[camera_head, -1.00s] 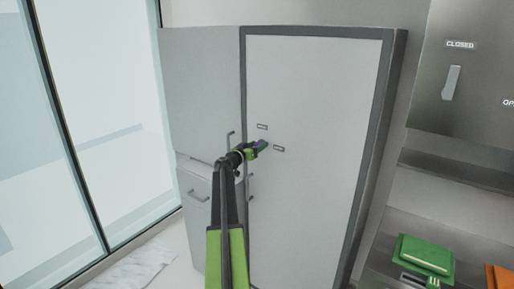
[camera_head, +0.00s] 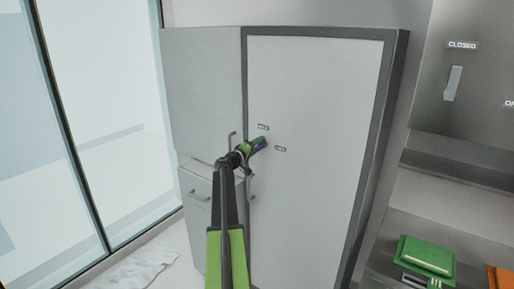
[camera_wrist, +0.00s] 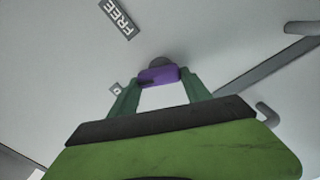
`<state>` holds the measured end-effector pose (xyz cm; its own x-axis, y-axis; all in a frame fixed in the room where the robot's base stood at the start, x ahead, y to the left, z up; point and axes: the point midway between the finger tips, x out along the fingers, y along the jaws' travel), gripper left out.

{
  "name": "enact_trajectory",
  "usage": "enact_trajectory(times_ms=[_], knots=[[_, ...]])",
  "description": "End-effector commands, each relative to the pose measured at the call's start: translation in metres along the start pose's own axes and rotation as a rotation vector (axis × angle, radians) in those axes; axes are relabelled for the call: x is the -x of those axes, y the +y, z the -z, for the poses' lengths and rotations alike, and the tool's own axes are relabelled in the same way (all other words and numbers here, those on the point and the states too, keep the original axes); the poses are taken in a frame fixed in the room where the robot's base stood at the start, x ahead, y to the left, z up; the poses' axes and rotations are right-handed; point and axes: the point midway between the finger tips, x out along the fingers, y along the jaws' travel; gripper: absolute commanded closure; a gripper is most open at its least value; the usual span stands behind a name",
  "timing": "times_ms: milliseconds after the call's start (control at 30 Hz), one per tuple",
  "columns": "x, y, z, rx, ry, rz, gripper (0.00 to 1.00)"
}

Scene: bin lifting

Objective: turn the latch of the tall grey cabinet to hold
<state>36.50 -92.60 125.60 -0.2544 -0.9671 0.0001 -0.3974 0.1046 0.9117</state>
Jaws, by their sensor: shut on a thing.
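The tall grey cabinet (camera_head: 315,95) has a pale door with a dark grey frame. Its purple latch (camera_head: 259,146) is partly hidden by my gripper (camera_head: 258,144) in the head view. In the wrist view the purple latch (camera_wrist: 158,75) lies between the two green fingertips of my gripper (camera_wrist: 159,79), which are shut on it. A FREE label (camera_wrist: 117,18) shows tilted at the top of the wrist view. In the head view, one small label (camera_head: 263,126) sits above the latch and another (camera_head: 280,148) to its right; both are too small to read surely.
A lighter grey cabinet section with bar handles (camera_head: 200,195) stands left of the door. A glass wall (camera_head: 90,120) is farther left. At right are a panel with a CLOSED label (camera_head: 462,45) and a green object (camera_head: 425,255) on a lower surface.

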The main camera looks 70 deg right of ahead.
Motion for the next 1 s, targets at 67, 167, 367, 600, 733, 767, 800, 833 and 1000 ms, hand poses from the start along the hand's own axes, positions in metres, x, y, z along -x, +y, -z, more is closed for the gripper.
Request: enact_trajectory(times_ms=[67, 167, 367, 600, 733, 767, 800, 833, 1000], knots=[[-0.0003, -0.0006, 0.003, 0.069, 0.006, 0.0, 0.84], [-0.0004, -0.0011, 0.0032, 0.152, 0.006, -0.001, 0.84], [-0.0006, -0.0018, 0.0034, 0.291, 0.006, -0.001, 0.84], [-0.0008, -0.0022, 0.0034, 0.395, 0.006, -0.002, 0.84], [-0.0009, -0.0022, 0.0034, 0.425, 0.006, -0.002, 0.84], [-0.0009, -0.0022, 0.0035, 0.43, 0.006, -0.002, 0.84], [-0.0009, -0.0022, 0.0034, 0.435, 0.006, -0.002, 0.84], [-0.001, -0.0022, 0.0034, 0.438, 0.006, -0.003, 0.84], [-0.0011, -0.0021, 0.0033, 0.444, 0.006, -0.003, 0.84]])
